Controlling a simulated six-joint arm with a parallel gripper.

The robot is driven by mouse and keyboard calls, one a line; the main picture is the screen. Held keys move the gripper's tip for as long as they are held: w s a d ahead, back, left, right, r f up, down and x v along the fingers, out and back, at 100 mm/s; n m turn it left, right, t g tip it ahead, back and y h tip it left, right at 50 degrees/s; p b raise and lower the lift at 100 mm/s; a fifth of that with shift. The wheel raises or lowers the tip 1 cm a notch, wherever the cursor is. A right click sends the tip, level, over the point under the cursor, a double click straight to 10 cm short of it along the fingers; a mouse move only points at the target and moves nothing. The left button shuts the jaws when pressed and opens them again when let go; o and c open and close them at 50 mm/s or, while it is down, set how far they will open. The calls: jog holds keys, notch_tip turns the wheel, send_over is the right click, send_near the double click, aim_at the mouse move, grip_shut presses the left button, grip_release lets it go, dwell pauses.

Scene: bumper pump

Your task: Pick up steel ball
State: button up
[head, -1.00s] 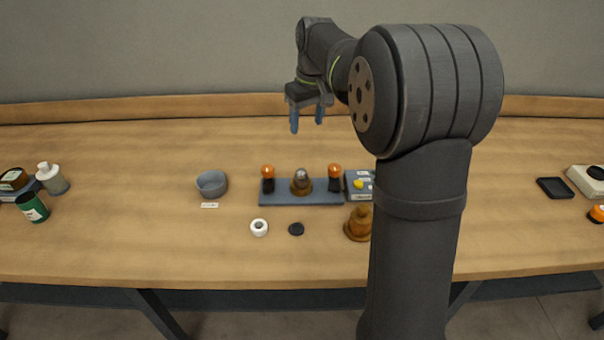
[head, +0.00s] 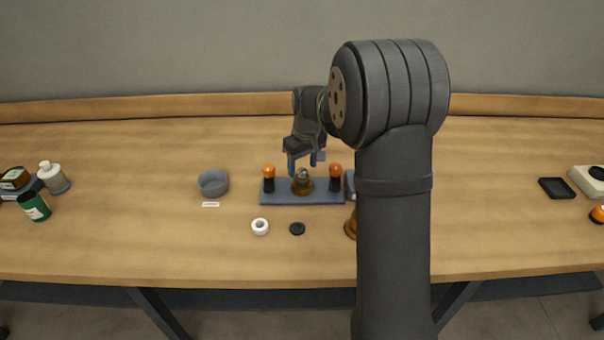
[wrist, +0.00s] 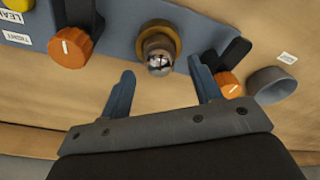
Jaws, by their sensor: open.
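The steel ball (wrist: 159,61) is shiny and sits on a round brass-brown seat (wrist: 160,36) in the middle of the blue-grey base plate (head: 277,199). In the head view the ball (head: 302,174) shows just below my gripper (head: 304,166). My gripper is open and empty, its blue fingers spread. In the wrist view the fingertips (wrist: 162,76) lie to either side of the ball, apart from it.
Orange-topped knobs (head: 268,172) (head: 335,171) stand on the plate on both sides of the ball. A grey bowl (head: 213,183) is at left. A white ring (head: 260,227) and black disc (head: 297,228) lie in front.

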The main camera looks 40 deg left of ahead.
notch_tip(320, 180, down, 2)
jog(key=shift+a, duration=0.1)
jog(key=c, duration=1.2)
jog(key=shift+o, duration=0.2)
